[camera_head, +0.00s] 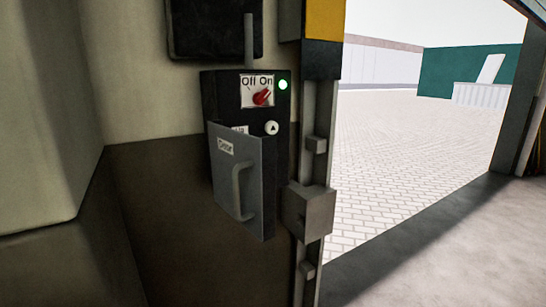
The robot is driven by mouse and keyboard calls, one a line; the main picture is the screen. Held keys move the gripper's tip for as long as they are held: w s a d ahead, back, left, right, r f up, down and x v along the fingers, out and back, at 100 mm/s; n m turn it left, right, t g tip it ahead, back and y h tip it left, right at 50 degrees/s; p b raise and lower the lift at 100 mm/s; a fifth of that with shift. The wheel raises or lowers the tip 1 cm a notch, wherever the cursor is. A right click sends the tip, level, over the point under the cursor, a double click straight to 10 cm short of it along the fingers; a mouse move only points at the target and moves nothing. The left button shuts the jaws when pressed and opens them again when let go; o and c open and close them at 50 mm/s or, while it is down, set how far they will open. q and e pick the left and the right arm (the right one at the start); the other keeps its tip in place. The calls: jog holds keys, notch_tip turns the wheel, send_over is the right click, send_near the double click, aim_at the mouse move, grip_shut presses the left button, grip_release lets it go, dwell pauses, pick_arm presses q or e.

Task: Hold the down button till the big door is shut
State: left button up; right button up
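A dark control box (249,112) is mounted on the wall beside the doorway. It carries an Off/On label with a red knob (262,97), a lit green lamp (283,85) and a round white button with an up arrow (272,128). A grey cover flap (238,185) with a handle hangs open in front of the box's lower part. No down button shows; the area behind the flap is hidden. The big doorway (420,140) at the right is open onto a paved yard. Neither of my grippers is in view.
A door post (321,115) with a yellow and black top and a grey block (309,211) stands right of the box. A pale wall bulge (40,120) is at the left. The floor (460,240) at the lower right is clear.

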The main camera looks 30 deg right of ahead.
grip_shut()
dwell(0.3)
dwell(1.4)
